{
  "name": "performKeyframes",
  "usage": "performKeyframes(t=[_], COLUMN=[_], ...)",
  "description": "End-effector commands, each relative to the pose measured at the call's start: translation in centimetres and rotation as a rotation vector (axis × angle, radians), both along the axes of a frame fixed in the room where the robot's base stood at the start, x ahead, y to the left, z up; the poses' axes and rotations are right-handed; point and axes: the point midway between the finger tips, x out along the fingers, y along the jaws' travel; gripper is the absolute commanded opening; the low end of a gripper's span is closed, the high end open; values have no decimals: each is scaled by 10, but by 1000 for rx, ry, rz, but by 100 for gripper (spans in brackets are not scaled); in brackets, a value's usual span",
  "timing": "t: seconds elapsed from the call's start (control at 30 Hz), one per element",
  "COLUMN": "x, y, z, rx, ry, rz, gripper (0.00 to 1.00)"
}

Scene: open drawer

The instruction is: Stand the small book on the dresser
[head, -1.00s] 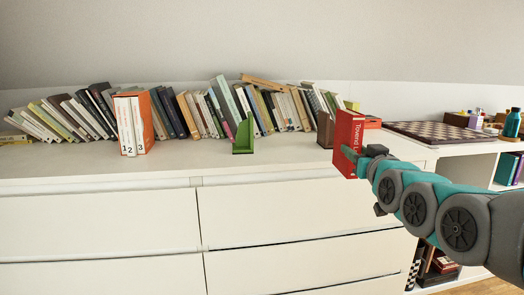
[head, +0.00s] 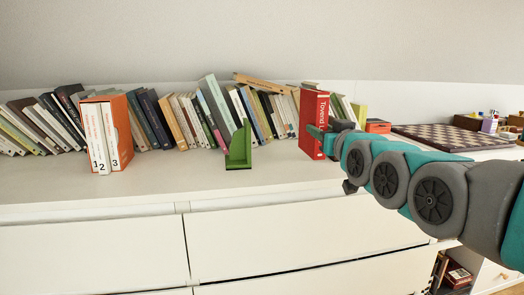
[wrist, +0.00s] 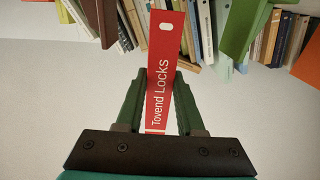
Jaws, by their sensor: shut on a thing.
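The small book is red, with "Tovend Locks" in white on its spine. It stands out in the head view (head: 313,115), upright at the right part of the dresser top (head: 290,171). My gripper (head: 322,141) comes from the right and is shut on this book. In the wrist view the red book (wrist: 166,65) lies between the two green fingers of my gripper (wrist: 160,90). In the head view its lower edge is close to the dresser top; I cannot tell whether it touches.
A row of leaning books (head: 185,122) fills the back. A green bookend (head: 239,150) stands left of the red book, and an orange slipcase (head: 122,128) farther left. A chessboard (head: 455,140) lies at right. The dresser top's front strip is clear.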

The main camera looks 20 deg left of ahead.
Motion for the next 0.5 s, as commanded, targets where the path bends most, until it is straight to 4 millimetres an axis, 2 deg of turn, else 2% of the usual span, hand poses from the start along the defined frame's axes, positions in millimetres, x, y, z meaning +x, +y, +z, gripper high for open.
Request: performKeyframes(t=[0.1,0.5], x=[2,11], y=[28,117], z=[-3,-13], rx=[-7,-6], ry=[-2,0], rz=[2,3], gripper=[0,0])
